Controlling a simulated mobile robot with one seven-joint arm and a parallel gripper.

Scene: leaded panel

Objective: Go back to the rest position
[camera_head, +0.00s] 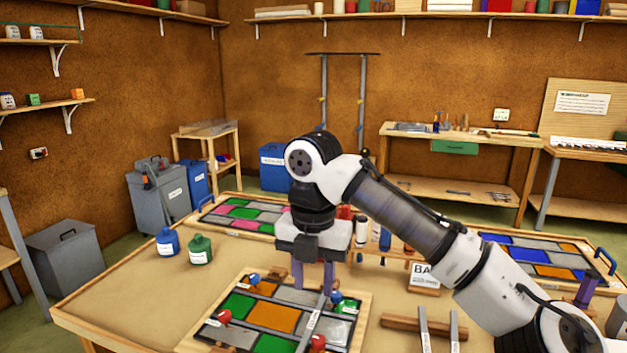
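My gripper (313,280) points down over the far part of the near leaded panel (275,317) on the table. Its two purple fingers are apart and nothing shows between them. The near panel has green, orange and grey panes. A pale labelled strip (312,324) lies across its right part, its far end close below the right finger; I cannot tell whether they touch. Red and blue knobbed pieces, such as a blue one (337,298) and a red one (225,317), sit around the panel. My arm reaches in from the lower right.
The wooden table (130,285) is bare at left. Blue (167,242) and green (200,249) bottles stand behind. Other panels lie at back left (241,213) and right (540,255). Two upright-looking tools (424,330) and a wooden bar (400,323) lie under my arm.

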